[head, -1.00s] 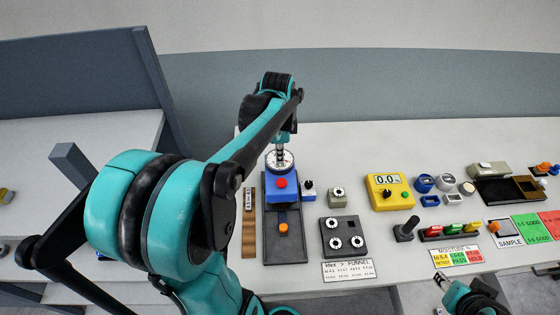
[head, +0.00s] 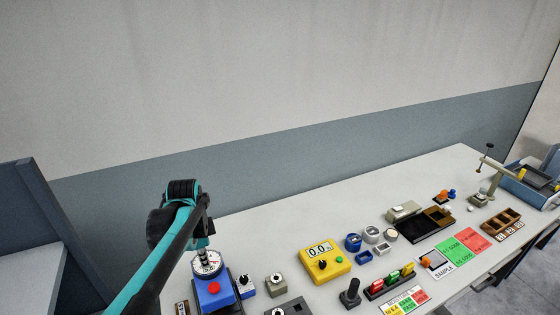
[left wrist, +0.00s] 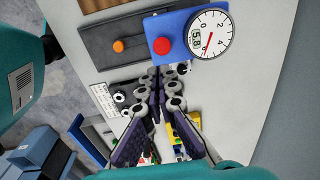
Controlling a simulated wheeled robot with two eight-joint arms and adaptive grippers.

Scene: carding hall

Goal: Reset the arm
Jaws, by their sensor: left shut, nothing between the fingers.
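My left arm comes in from the lower left in the head view and ends above the blue device (head: 213,291) with a red button and a round dial gauge (head: 206,263). The left gripper (head: 201,243) is small and partly hidden behind my wrist there. In the left wrist view, the left gripper (left wrist: 158,72) is shut, its dark padded fingers meeting with nothing between them. The blue device (left wrist: 180,33) and gauge (left wrist: 210,34) lie just beyond the fingertips in that view; whether they touch is unclear. My right gripper is not in view.
A yellow meter (head: 325,263), a black joystick (head: 350,293), blue rings and a sample card (head: 436,264) stand to the right on the white table. A clamp stand (head: 486,180) and blue bin (head: 535,186) are at the far right. The table's back strip is clear.

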